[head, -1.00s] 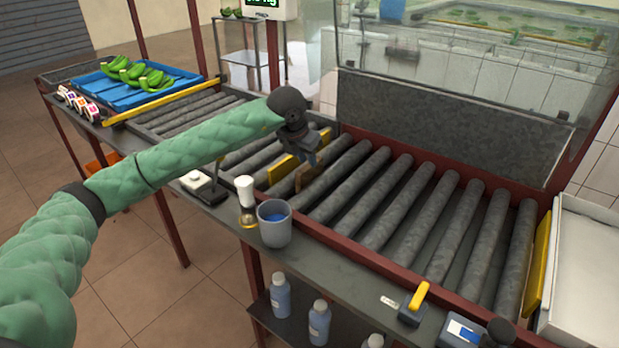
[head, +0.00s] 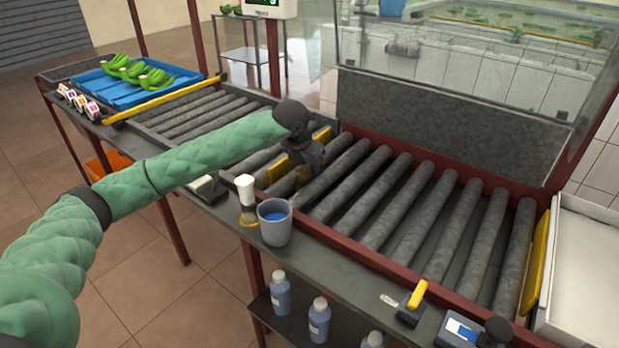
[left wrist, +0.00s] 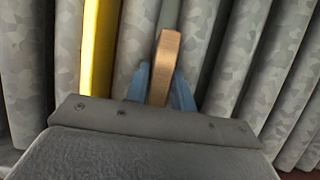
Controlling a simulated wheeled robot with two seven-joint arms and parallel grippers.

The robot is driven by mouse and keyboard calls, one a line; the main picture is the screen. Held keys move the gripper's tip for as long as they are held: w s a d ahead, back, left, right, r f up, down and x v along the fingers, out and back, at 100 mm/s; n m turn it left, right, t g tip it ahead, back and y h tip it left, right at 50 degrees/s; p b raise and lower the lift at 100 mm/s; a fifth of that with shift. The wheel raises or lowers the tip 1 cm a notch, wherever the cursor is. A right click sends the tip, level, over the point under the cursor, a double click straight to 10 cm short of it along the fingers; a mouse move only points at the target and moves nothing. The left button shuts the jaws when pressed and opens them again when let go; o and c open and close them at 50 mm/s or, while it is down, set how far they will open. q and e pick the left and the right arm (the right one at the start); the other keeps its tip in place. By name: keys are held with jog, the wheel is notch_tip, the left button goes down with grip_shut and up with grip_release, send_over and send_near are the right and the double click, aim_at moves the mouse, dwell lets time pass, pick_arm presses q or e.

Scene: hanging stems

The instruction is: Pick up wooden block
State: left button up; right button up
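The wooden block (head: 301,178) is a small brown piece on the roller conveyor, partly hidden by my left gripper (head: 308,163) in the head view. In the left wrist view the block (left wrist: 166,65) stands between the two blue fingers of the left gripper (left wrist: 161,85), one on each side. The fingers lie very close to its sides; I cannot tell whether they press on it. My right gripper is not clearly seen.
A grey cup (head: 275,234) and a white-handled brush (head: 246,190) stand on the near ledge. The rollers to the right (head: 420,215) are clear.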

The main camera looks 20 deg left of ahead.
pick_arm(q)
jog(key=shift+f, duration=0.1)
grip_shut()
